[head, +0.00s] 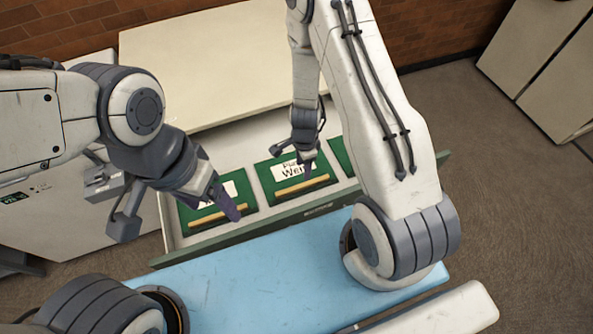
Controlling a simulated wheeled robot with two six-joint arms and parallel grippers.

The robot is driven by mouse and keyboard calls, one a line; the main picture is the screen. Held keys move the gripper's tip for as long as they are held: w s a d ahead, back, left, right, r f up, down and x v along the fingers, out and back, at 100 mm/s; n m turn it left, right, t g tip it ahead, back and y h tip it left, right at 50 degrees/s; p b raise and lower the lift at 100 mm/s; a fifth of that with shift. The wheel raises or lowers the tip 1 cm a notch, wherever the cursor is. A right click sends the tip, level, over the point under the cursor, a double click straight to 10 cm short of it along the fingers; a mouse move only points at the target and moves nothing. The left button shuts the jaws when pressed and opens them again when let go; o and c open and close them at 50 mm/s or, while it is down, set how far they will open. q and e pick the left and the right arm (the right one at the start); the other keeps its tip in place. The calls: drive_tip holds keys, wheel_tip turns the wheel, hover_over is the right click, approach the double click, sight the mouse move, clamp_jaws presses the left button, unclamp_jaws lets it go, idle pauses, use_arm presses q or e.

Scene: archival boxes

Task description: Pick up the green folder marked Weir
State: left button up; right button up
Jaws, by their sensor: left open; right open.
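The green folder marked Weir (284,182) lies in the middle of an open drawer (318,211). Its white label reads "Weir" below a partly covered word, and a tan strip runs along its near edge. My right gripper (296,152) is open above this folder, its fingers pointing down and overlapping the label's top in the view. I cannot tell whether it touches. My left gripper (182,214) is open and empty, over the drawer's left end.
A third green folder (341,156) is mostly hidden behind my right arm. A cream cabinet top (200,60) lies behind the drawer. A light blue surface (250,285) is in front of the drawer's green front edge. Cream cabinets (530,50) stand at the far right, with open floor between.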

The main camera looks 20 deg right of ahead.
drive_tip(key=b, duration=0.5)
hover_over(303, 184)
wheel_tip(303, 184, down, 5)
drive_tip(key=shift+w+f, duration=0.1)
drive_tip(key=shift+f, duration=0.1)
wheel_tip(303, 184, down, 5)
drive_tip(key=b, duration=0.5)
drive_tip(key=shift+b, duration=0.35)
drive_tip(key=shift+r, duration=0.1)
clamp_jaws()
